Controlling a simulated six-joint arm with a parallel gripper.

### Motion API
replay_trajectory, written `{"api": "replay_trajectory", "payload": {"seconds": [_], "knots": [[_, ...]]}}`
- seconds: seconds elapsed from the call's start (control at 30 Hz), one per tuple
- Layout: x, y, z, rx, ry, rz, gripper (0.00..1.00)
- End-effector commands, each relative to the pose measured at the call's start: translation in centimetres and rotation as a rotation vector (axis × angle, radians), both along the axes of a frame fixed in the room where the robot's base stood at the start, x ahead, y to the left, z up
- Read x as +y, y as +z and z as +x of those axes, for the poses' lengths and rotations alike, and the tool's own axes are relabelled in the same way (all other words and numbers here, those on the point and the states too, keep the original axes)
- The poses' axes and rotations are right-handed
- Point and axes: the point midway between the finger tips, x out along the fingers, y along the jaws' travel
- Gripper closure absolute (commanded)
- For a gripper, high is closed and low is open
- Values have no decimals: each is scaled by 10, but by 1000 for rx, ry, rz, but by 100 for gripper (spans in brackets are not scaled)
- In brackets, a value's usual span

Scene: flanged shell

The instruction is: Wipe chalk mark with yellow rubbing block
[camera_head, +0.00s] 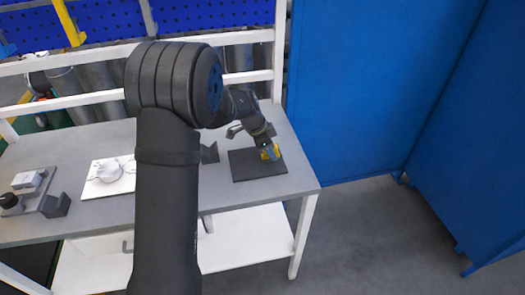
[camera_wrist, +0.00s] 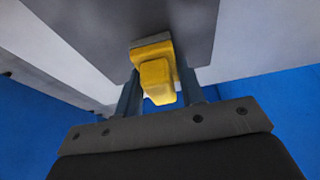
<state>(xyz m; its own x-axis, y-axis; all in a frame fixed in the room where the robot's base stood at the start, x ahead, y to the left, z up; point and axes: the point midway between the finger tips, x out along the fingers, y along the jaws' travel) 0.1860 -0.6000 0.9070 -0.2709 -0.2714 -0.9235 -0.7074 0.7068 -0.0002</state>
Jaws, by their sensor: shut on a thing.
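The yellow rubbing block (camera_head: 270,153) is at the right part of a dark board (camera_head: 247,171) on the table. My gripper (camera_head: 268,152) is shut on it from above. In the wrist view the yellow block (camera_wrist: 158,80) sits between the two fingers of my gripper (camera_wrist: 159,92), with a grey layer (camera_wrist: 150,41) at its far side, next to the dark board (camera_wrist: 190,20). I cannot tell whether the block touches the board. No chalk mark can be made out in either view; the block, my gripper or the small picture size may hide it.
The grey table (camera_head: 222,187) also bears a white plate (camera_head: 108,187) with round white parts at left and a fixture with a black knob (camera_head: 40,195) at far left. A small dark block (camera_head: 210,153) stands left of the board. Blue panels (camera_head: 365,85) stand to the right.

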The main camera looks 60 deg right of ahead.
Motion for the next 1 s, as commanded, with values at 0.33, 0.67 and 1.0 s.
{"api": "replay_trajectory", "payload": {"seconds": [0.33,0.67,1.0], "knots": [[15,0,14,0,1,2,85],[36,0,35,0,1,2,85],[48,23,48,-3,-1,-4,85]]}}
